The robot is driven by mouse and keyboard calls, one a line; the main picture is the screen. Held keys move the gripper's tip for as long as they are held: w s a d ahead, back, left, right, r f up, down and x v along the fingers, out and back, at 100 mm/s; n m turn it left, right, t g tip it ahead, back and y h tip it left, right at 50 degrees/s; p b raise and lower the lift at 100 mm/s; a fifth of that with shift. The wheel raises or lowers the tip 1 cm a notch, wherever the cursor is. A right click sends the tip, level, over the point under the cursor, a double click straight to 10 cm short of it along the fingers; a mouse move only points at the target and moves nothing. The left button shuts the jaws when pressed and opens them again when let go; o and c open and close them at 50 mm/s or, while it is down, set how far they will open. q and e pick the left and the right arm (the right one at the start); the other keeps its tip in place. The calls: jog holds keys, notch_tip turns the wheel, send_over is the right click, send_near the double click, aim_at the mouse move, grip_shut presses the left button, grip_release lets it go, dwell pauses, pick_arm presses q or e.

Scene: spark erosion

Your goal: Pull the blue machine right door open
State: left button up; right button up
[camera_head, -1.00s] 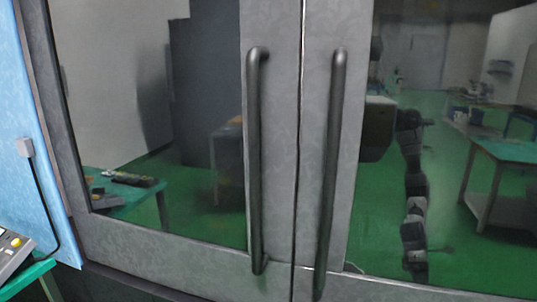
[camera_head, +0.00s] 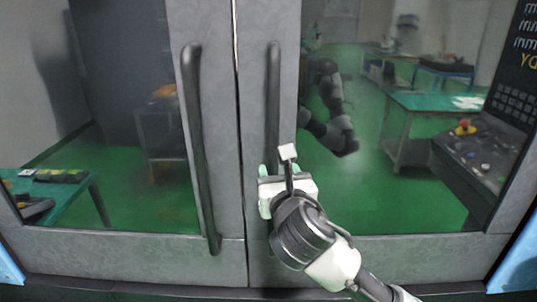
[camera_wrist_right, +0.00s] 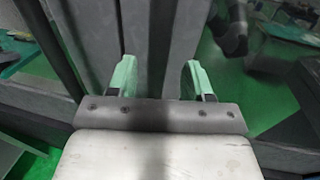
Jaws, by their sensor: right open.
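The blue machine's right door (camera_head: 257,60) is shut against the left door, with a thin seam between them. Its dark vertical bar handle (camera_head: 273,95) stands on the door frame beside the seam. My right gripper (camera_head: 280,168) is at the handle's lower half and hides that part of it. In the right wrist view its green fingers (camera_wrist_right: 160,78) are apart, with dark upright surfaces of the door and handle beyond and between them. I cannot tell whether they touch the handle. My left gripper is not in view.
The left door handle (camera_head: 198,150) runs close by on the left. A control panel (camera_head: 485,145) with a red button is at the right. Tables, green floor and an arm show in the door glass. Blue machine edges show at both lower corners.

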aim_at(274, 167)
jog(key=w, duration=0.2)
jog(key=w+a+p, duration=0.1)
jog(key=w, duration=0.1)
jog(key=shift+w+a+r, duration=0.1)
jog(key=shift+w, duration=0.65)
grip_shut()
